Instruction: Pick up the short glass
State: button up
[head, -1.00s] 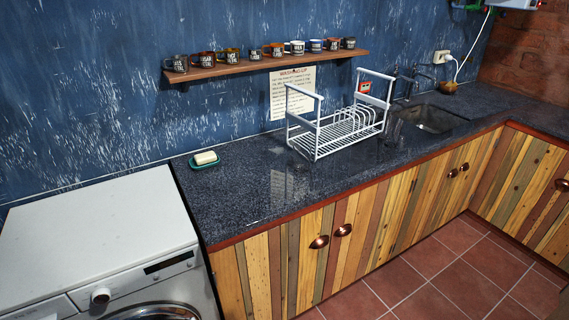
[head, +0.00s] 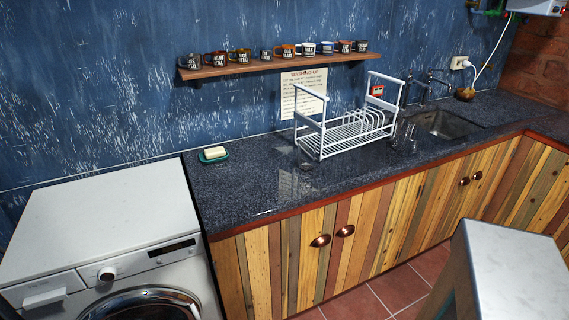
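What looks like clear glassware (head: 405,138) stands on the dark countertop (head: 240,190), between the white dish rack (head: 345,133) and the sink (head: 445,124). It is small and see-through, so I cannot tell whether it is one glass or more, or how tall. A small faint round shape (head: 306,165) lies on the counter in front of the rack; I cannot tell what it is. My gripper is not in view.
A grey metal-topped block (head: 508,262) fills the lower right; I cannot tell what it is. A soap dish (head: 213,154) sits at the counter's left end, beside a washing machine (head: 110,225). A shelf (head: 270,66) holds several mugs. The front counter is mostly clear.

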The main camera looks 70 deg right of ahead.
aim_at(307, 151)
jog(key=u, duration=1.25)
jog(key=i, duration=0.3)
jog(key=z, duration=3.3)
jog(key=i, duration=0.15)
jog(key=u, duration=1)
